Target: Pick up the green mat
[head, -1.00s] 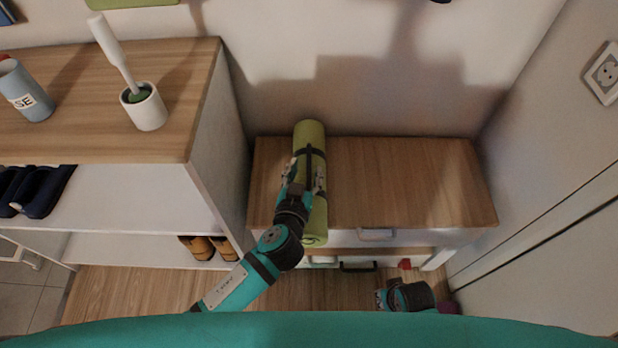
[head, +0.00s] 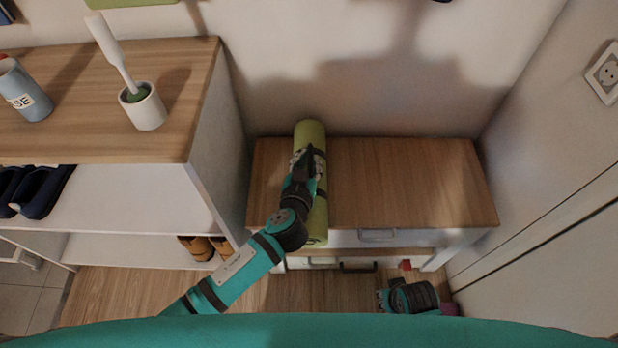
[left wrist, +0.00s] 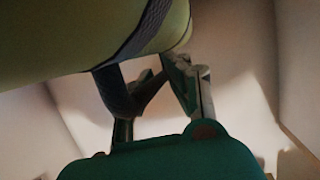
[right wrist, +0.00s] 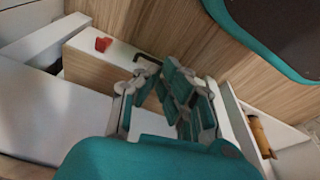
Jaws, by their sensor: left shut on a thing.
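The green mat (head: 318,222) is rolled up with dark straps around it. In the head view it lies lengthwise over the left part of the wooden drawer unit, its near end at the front edge. My left gripper (head: 312,160) is on the mat's upper half and shut on it. In the left wrist view the mat (left wrist: 60,35) fills the upper left, with a dark strap running down to the gripper (left wrist: 150,85). The exact contact is partly hidden. My right gripper (right wrist: 162,72) is low in front of the drawers, apart from the mat; its finger gap is unclear.
The drawer unit (head: 415,185) has free top space right of the mat. A taller shelf (head: 205,125) stands close on the left, bearing a brush in a white holder (head: 147,112) and a blue cup (head: 28,92). A wall is behind; a white panel (head: 560,210) stands right.

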